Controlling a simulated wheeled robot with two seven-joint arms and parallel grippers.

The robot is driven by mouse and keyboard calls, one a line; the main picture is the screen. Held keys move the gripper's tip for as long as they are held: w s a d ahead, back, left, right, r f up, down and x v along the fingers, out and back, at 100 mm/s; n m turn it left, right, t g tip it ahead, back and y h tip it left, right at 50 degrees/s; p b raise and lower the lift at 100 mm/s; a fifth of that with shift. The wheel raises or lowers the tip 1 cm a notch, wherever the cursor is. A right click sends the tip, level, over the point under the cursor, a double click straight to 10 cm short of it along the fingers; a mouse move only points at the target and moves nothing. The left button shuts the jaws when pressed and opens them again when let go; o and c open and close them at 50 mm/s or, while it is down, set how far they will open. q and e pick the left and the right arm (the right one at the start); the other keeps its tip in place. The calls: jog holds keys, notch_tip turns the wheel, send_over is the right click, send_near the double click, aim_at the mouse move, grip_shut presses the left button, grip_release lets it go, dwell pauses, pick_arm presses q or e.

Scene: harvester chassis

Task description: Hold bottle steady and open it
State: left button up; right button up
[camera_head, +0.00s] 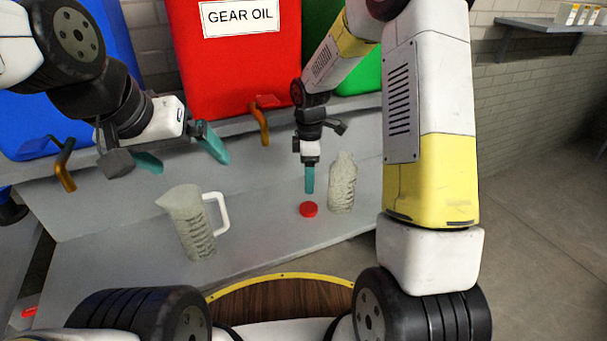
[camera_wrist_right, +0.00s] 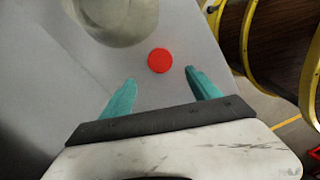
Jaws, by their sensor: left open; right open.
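A pale translucent bottle (camera_head: 342,185) stands upright on the grey table at the right. A red cap (camera_head: 308,209) lies on the table just left of it, apart from the bottle. My right gripper (camera_head: 309,182) points down above the cap, left of the bottle. In the right wrist view, its open, empty fingers (camera_wrist_right: 162,88) are spread, with the red cap (camera_wrist_right: 159,60) just beyond the fingertips and the bottle (camera_wrist_right: 115,12) at the top left. My left gripper (camera_head: 184,152) is open and empty at the left, above the table and well away from the bottle.
A measuring jug (camera_head: 190,222) with a white handle stands on the table (camera_head: 270,225) left of the cap. Behind are a red gear oil container (camera_head: 235,75) with an orange tap (camera_head: 260,120), and blue and green containers. Bare table lies between jug and cap.

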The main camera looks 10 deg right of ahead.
jog(key=s+d+r+m+t, duration=0.2)
jog(key=s+r+m, duration=0.25)
jog(key=r, duration=0.35)
jog(key=s+d+r+m+t, duration=0.1)
jog(key=s+d+r+m, duration=0.15)
jog(key=s+r, duration=0.45)
jog(key=s+r+m+t+y, duration=0.2)
jog(key=s+r+m, duration=0.6)
jog(key=s, duration=0.4)
jog(key=shift+d+m+t, duration=0.3)
jog(key=shift+m+t, duration=0.3)
jog(key=shift+m, duration=0.1)
